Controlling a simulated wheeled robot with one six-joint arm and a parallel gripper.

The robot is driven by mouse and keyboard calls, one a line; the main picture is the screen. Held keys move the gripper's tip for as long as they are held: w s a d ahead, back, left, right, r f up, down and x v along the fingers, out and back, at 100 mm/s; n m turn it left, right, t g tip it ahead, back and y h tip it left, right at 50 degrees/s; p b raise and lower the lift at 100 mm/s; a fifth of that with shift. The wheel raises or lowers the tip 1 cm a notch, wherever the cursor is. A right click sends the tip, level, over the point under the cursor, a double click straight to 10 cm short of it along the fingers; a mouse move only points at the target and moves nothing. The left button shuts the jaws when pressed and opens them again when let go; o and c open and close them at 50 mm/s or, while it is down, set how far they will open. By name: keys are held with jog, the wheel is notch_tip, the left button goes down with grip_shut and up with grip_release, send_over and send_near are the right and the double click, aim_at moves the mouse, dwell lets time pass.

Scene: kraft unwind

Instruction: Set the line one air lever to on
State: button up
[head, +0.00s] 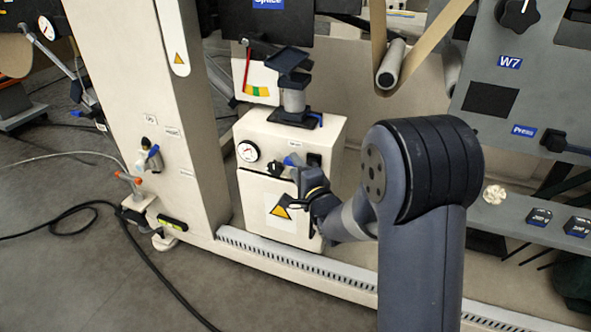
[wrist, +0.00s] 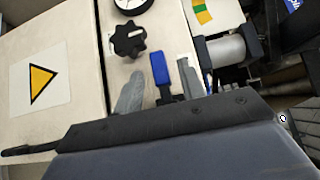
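A blue-handled lever (head: 292,160) sits on the front of a cream cabinet (head: 262,130), to the right of a black knob (head: 275,169). In the wrist view the blue handle (wrist: 160,68) stands between the two grey fingers of my gripper (wrist: 158,82). A gap shows on each side, so the fingers look open around it and not closed on it. In the head view my gripper (head: 303,177) is at the lever, partly hidden by my own arm. The lever's pivot is hidden, and its label is too small to read.
The black knob (wrist: 128,40) is close beside the left finger in the wrist view. Another blue handle (head: 153,152) is on the cream column. A yellow warning sign (head: 281,207) marks the cabinet door. Cables cross the floor.

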jog(key=shift+w+a, duration=0.2)
jog(key=shift+w, duration=0.15)
grip_shut()
dwell(0.5)
